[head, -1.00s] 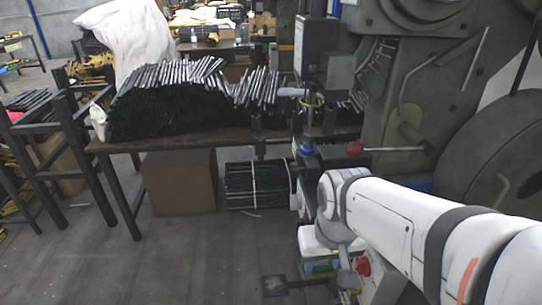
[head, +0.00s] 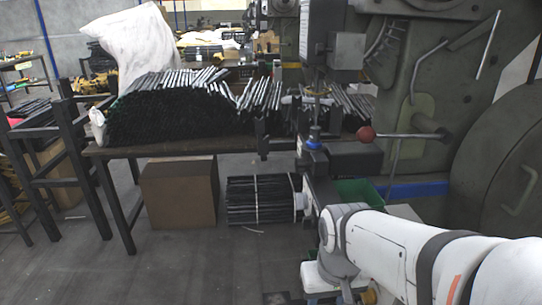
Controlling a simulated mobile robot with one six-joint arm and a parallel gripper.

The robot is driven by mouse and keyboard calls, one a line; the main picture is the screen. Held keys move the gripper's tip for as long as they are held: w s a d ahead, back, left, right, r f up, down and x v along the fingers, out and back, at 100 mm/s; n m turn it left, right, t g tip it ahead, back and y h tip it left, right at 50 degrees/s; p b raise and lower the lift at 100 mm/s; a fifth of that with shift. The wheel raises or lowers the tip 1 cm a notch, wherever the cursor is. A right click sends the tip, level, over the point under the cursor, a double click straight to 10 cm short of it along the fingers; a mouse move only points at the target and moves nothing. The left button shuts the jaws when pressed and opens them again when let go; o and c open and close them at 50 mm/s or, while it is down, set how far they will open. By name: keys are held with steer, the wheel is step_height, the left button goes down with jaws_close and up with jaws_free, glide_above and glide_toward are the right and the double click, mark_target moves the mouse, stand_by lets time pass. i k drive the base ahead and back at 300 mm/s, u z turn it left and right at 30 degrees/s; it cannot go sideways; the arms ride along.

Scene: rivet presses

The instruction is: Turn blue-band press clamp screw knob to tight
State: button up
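A press with a blue band (head: 313,143) on its upright spindle stands in the middle of the head view, at the right end of the table. A lever with a red ball (head: 366,134) reaches left from the green press body (head: 415,100). I cannot make out which part is the clamp screw knob, or how tight it is. My white arm comes in from the lower right and ends in a bend below and in front of the press. My gripper does not show in this view, so its distance from the knob cannot be told.
A table (head: 180,147) bears a big heap of dark bars (head: 180,110) and a white sack (head: 135,45). A brown box (head: 180,193) and a strapped bar bundle (head: 258,199) lie on the floor beneath. A large wheel (head: 505,170) stands at the right. The floor at front left is clear.

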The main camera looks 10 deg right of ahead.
mark_target(300, 165)
steer(key=z, duration=0.05)
steer(key=k, duration=0.55)
steer(key=u, duration=2)
steer(key=i, duration=0.85)
steer(key=z, duration=2)
